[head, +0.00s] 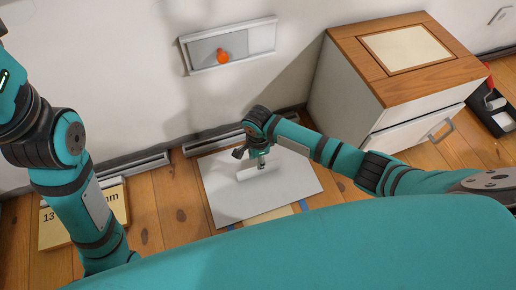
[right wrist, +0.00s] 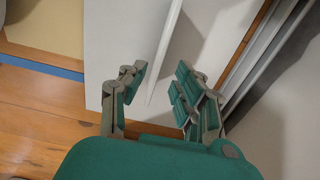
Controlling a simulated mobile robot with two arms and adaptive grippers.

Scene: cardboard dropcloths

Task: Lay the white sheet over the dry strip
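The white sheet (head: 222,197) lies on the wooden floor near the wall. A raised white ridge (head: 258,173) stands on it; the ridge also shows in the right wrist view (right wrist: 166,55). My right gripper (head: 258,160) is over the sheet at this ridge. In the right wrist view its fingers (right wrist: 160,87) are apart, with the ridge between them and gaps visible. A tan strip (head: 271,215) shows at the sheet's near edge, with blue tape (head: 302,207) beside it. My left arm rises at the left; only part of its gripper (head: 5,60) shows at the frame edge.
A wood-topped white cabinet (head: 345,98) stands right of the sheet. A tan board with printed numbers (head: 60,237) lies at the left. A black tray with a roller (head: 494,108) is at far right.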

